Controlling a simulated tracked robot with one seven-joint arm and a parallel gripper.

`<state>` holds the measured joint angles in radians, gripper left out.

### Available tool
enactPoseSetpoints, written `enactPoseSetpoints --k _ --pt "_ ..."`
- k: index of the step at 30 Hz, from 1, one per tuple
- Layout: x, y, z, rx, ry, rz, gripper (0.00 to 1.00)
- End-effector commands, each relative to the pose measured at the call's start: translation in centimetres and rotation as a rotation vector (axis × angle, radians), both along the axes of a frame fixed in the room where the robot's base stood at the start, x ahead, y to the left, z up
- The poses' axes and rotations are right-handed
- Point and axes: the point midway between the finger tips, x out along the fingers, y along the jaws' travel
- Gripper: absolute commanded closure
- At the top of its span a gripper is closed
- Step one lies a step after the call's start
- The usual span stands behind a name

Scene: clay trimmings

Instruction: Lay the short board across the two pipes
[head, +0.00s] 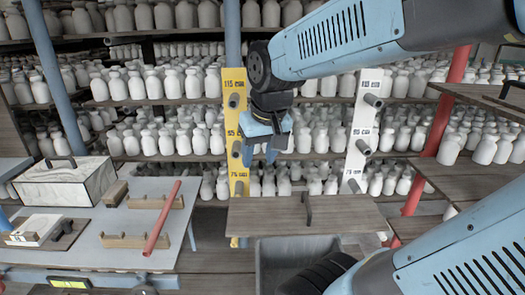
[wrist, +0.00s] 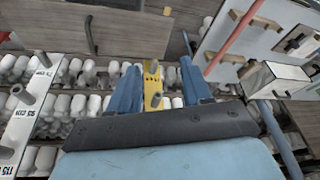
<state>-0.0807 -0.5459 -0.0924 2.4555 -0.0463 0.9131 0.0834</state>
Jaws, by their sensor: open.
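A brown wooden board (head: 260,216) with a dark upright handle (head: 307,208) lies flat low in front of the posts. A yellow post (head: 238,125) and a white post (head: 361,130), both marked with heights, each carry several stub pipes, such as a left pipe (head: 237,148) and a right pipe (head: 363,147). I cannot tell what bears the board. My gripper (head: 272,155) is open and empty, above and behind the board, near the yellow post. In the wrist view, my gripper (wrist: 160,85) has the yellow post (wrist: 152,75) between its fingers. The board (wrist: 40,25) shows at top left.
A grey bin (head: 262,265) stands under the board. A table (head: 95,250) at left holds a red pipe (head: 163,215), wooden blocks and a handled stone-like box (head: 65,180). Another handled board (head: 480,95) is at upper right. Shelves of white bottles fill the back.

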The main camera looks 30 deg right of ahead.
Motion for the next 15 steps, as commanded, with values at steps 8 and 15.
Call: enactPoseSetpoints --k 8,15 --pt "-3.5 1.1 2.7 -0.026 -0.147 0.048 0.51" --pt "-4.3 1.4 3.1 -0.037 -0.176 0.060 0.51"
